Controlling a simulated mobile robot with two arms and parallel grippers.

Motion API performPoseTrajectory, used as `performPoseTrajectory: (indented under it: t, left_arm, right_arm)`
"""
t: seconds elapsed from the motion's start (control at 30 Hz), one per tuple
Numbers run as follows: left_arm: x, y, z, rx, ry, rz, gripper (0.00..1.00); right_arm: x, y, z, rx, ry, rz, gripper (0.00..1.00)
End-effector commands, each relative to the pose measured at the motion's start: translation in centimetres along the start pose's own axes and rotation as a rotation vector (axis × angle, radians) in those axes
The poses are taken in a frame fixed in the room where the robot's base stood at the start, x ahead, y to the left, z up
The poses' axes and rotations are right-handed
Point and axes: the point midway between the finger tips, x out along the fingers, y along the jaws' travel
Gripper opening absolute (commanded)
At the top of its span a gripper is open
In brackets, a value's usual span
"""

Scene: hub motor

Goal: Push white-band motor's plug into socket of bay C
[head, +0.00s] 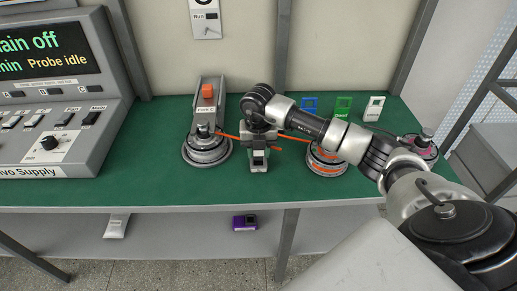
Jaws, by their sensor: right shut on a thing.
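An orange-red cable (294,138) shows on both sides of the gripper. The plug itself cannot be made out between the fingers. No socket can be made out, and the stand's label is too small to read surely. My left gripper is out of view.
An orange-banded motor (323,162) sits partly behind my right arm, and a pink-banded one (425,147) stands farther right. Blue (310,104), green (343,104) and white (375,107) tags stand at the back. A supply console (60,100) fills the left.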

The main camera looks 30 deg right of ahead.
Motion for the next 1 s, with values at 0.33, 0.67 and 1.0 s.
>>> performPoseTrajectory:
  t: [0.33, 0.67, 1.0]
  left_arm:
    - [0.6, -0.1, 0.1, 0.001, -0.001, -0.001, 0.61]
    - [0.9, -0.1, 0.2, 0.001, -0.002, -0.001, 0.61]
    - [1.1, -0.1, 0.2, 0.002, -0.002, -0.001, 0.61]
  right_arm:
    - [0.9, 0.0, 0.0, 0.001, 0.000, -0.001, 0.05]
    - [1.5, 0.0, 0.0, 0.001, 0.000, 0.000, 0.05]
    - [1.7, 0.0, 0.0, 0.001, -0.001, 0.000, 0.05]
